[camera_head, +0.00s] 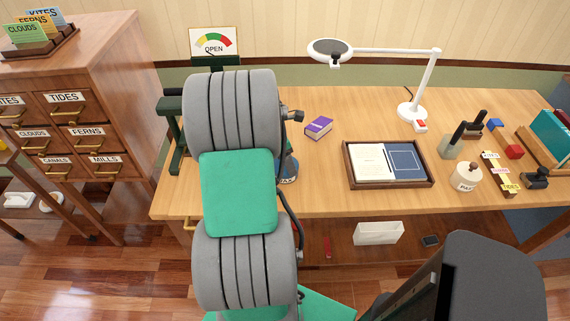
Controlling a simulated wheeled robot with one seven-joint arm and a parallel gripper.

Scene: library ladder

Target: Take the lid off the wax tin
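The wax tin (288,178) is on the desk, mostly hidden behind my arm. Only its right side shows, with a blue body and the end of a pale label. I cannot make out its lid. My arm runs up the middle of the head view and covers the desk left of the tin. My gripper is hidden behind the arm, so its place relative to the tin does not show.
The wooden desk (330,195) holds a purple box (319,127), a framed tray (431,179) with a book, a white lamp (428,90), a paste jar (466,179) and label blocks (497,173). A dark green frame (171,104) stands left. A drawer cabinet (110,60) is far left.

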